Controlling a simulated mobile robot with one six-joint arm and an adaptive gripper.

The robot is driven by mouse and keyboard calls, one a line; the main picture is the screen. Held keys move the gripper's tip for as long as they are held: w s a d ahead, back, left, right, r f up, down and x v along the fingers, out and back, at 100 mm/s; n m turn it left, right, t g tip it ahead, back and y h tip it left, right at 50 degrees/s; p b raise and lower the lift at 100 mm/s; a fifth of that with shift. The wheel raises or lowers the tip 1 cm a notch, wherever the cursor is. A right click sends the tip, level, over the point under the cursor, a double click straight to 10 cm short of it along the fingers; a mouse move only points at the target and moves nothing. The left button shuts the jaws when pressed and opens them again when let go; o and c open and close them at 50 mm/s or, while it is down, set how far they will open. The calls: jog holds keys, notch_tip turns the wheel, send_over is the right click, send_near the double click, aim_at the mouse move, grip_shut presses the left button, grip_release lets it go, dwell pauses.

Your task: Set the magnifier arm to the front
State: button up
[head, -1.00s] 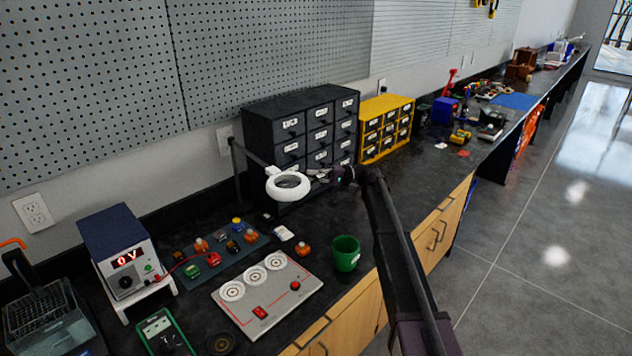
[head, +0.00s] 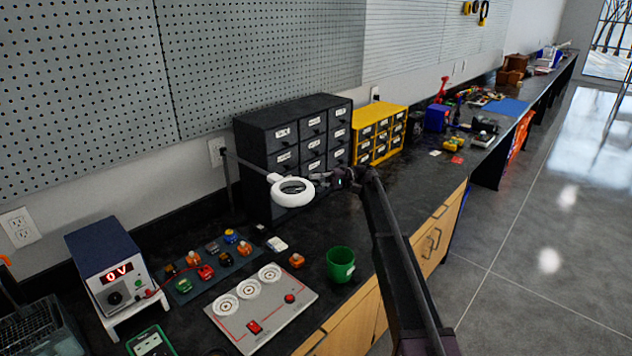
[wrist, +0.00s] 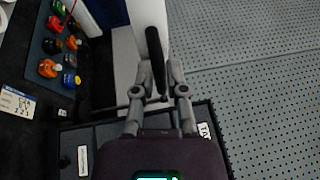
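The magnifier has a white ring head (head: 307,194) with a dark lens. A thin dark arm (head: 245,162) joins it to an upright post (head: 229,188) near the wall. The head hangs above the counter, in front of the black drawer cabinet. My gripper (head: 318,180) is at the right side of the ring, coming from the right. In the wrist view my gripper (wrist: 158,80) has its two fingers close on either side of a dark bar (wrist: 153,48), which looks like part of the magnifier. The fingertip contact is small and partly hidden in the head view.
A black drawer cabinet (head: 285,133) stands close behind the ring, with a yellow one (head: 379,116) to its right. Below are a green cup (head: 341,265), a grey panel with dials (head: 260,312) and a power supply (head: 102,250). Open floor lies to the right.

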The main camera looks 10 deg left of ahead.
jog(key=shift+o, duration=1.2)
jog(key=shift+w+d+f+t, duration=0.1)
jog(key=shift+d+f+t, duration=0.05)
jog(key=shift+d+t, duration=0.15)
jog(key=s+d+f+m+t+h+p, duration=0.25)
jog(key=s+d+f+t+h, duration=0.2)
jog(key=s+d+f, duration=0.45)
jog(key=s+d+f+m+t+h+p, duration=0.1)
jog(key=s+d+f+m+t+h, duration=0.3)
jog(key=s+d, duration=0.55)
jog(key=s+d+f+t+h, duration=0.1)
jog(key=s+d+h, duration=0.2)
jog(key=d, duration=0.7)
jog(key=s+d+f+t+h+p, duration=0.1)
jog(key=s+d+f+t+h, duration=0.1)
jog(key=s+d+h, duration=0.2)
jog(key=s+d, duration=0.3)
jog(key=d, duration=0.3)
jog(key=shift+s+d, duration=0.15)
jog(key=shift+s, duration=0.2)
